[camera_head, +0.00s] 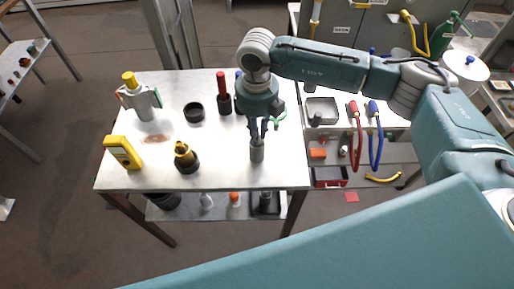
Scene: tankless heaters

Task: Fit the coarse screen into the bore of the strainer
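My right gripper (257,138) points down over the right part of the metal table. Its fingers close around the top of a small grey cylinder (257,154), which looks like the coarse screen. The cylinder is upright; I cannot tell whether its lower end touches the table. A grey metal body with side ports and a yellow top (145,101), possibly the strainer, stands at the table's back left, well apart from the gripper. Its bore cannot be made out. My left gripper is not in view.
On the table (222,176) stand a black ring (194,112), a black-and-yellow fitting (186,158), a yellow meter (123,152) and a red-handled tool (222,92). To the right, red hoses (355,125) and blue hoses (377,140) hang by a metal tray (321,109). The table's front middle is clear.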

